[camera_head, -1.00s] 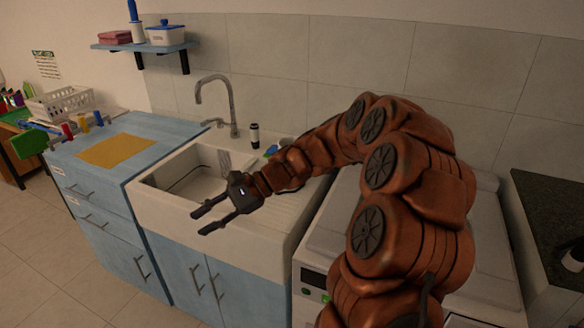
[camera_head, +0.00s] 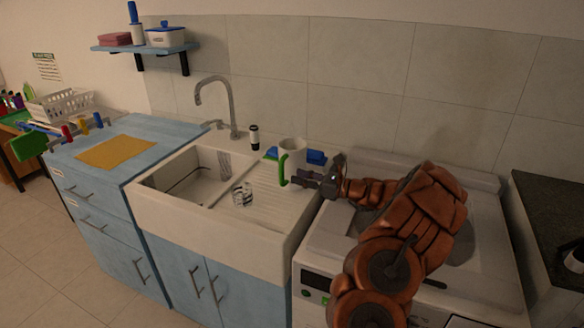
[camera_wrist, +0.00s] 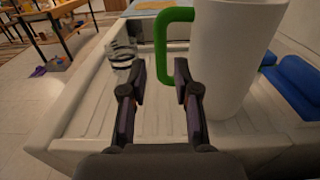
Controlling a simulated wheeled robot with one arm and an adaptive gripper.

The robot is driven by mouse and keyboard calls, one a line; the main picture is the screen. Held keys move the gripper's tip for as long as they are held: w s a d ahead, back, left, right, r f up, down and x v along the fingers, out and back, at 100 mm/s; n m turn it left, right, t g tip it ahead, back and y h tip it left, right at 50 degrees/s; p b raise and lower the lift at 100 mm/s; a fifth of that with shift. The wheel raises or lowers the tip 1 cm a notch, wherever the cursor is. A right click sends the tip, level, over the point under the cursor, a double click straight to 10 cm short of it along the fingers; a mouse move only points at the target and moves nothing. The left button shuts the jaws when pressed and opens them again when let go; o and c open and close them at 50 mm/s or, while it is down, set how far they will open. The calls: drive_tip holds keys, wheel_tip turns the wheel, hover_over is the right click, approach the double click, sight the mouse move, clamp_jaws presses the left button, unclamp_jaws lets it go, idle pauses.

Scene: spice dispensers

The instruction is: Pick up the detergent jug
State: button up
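The detergent jug (camera_head: 293,150) looks like a white, upright container with a green handle (camera_head: 283,172). It stands on the sink's ribbed drainboard, toward the wall. In the wrist view the jug (camera_wrist: 232,60) fills the upper right, with its handle loop to its left. My gripper (camera_head: 299,178) is just in front of and to the right of the jug in the head view. In the wrist view my gripper (camera_wrist: 160,78) is open, with nothing between its fingers. The handle is just beyond the fingertips, roughly in line with the gap; I cannot tell whether they touch.
A striped glass (camera_head: 242,194) stands on the drainboard left of the jug; it also shows in the wrist view (camera_wrist: 122,54). Blue items (camera_head: 315,157) lie right of the jug. A dark-capped bottle (camera_head: 254,137) and the faucet (camera_head: 232,110) stand behind the basin.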

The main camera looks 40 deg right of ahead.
sight(282, 174)
drive_tip(key=shift+p+x, duration=1.05)
drive_tip(key=shift+x, duration=2.45)
drive_tip(key=shift+f, duration=0.2)
drive_tip(key=shift+c, duration=0.3)
drive_tip(key=shift+d, duration=0.1)
clamp_jaws()
